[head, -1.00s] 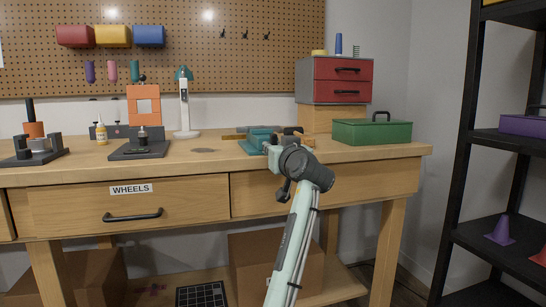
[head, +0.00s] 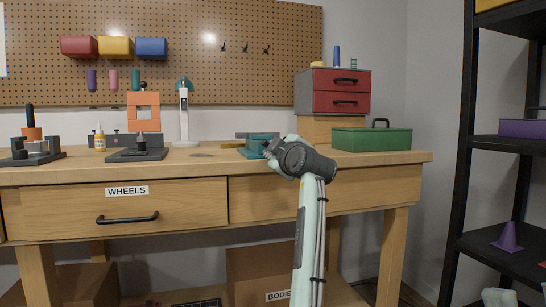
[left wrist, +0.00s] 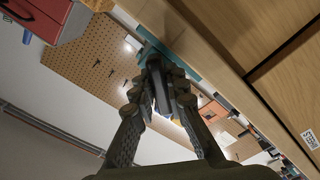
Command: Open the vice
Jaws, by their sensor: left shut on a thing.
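The teal vice (head: 258,146) stands at the front edge of the workbench, right of centre in the head view. My left arm's wrist covers its right and front part. In the left wrist view a strip of the teal vice (left wrist: 150,42) shows just beyond the fingers. My left gripper (left wrist: 165,78) is shut on a dark part in front of the vice, probably its handle; the fingers hide most of it. In the head view my own wrist hides the fingers. The gap between the vice jaws cannot be made out.
A green toolbox (head: 372,139) and a red drawer unit (head: 341,92) stand right of the vice. Dark fixtures (head: 137,153) and a glue bottle (head: 100,139) stand on the left. The bench top (head: 205,161) left of the vice is mostly clear. A black shelf (head: 500,142) stands at the right.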

